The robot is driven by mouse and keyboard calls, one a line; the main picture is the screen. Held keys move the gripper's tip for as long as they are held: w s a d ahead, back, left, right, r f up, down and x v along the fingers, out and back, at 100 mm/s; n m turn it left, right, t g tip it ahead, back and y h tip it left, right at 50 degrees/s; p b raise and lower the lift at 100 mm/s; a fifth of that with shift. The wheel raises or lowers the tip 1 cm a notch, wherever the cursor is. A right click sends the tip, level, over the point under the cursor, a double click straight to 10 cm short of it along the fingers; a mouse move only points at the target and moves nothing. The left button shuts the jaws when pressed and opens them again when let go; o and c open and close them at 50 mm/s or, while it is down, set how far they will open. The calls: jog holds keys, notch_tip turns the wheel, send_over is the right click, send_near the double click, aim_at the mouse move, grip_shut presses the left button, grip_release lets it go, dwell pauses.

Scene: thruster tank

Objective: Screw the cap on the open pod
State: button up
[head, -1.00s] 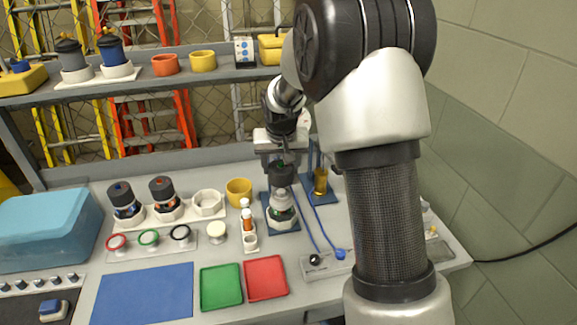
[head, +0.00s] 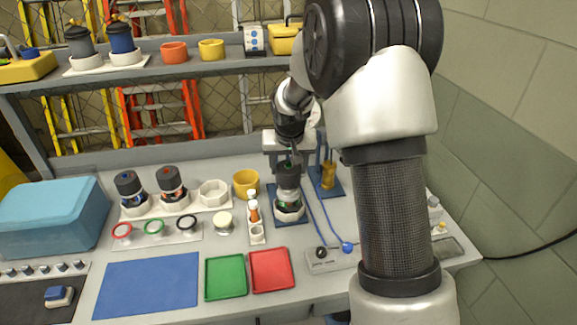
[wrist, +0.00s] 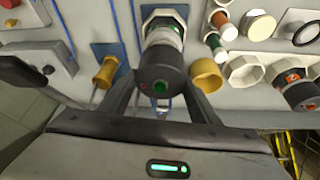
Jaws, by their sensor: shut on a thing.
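The dark cap (wrist: 160,80), with a green dot on its top, is between the two fingers of my gripper (wrist: 162,95), which is shut on it. In the head view my gripper (head: 288,163) points down over the pod (head: 289,196). The pod, silver with a green band, stands upright in a white eight-sided holder (head: 291,214) on a blue mat (head: 280,221). In the wrist view the pod (wrist: 163,36) lies directly beyond the cap, in line with it. The cap appears to meet the pod's top, but I cannot tell whether it is threaded on.
Two capped pods (head: 171,184) and an empty holder (head: 214,192) stand to the left. A yellow cup (head: 246,183), a small bottle rack (head: 256,236) and a yellow piece (head: 328,177) are close by. Green (head: 226,277) and red (head: 271,270) trays lie in front.

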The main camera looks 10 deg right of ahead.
aim_at(289, 177)
jog(key=shift+f+b, duration=2.1)
jog(key=shift+f, duration=0.2)
dwell(1.6)
jog(key=o, duration=1.1)
jog(key=shift+r, duration=0.15)
jog(key=v, duration=1.7)
jog(key=shift+s+a+p, duration=0.15)
jog(key=shift+p, duration=0.15)
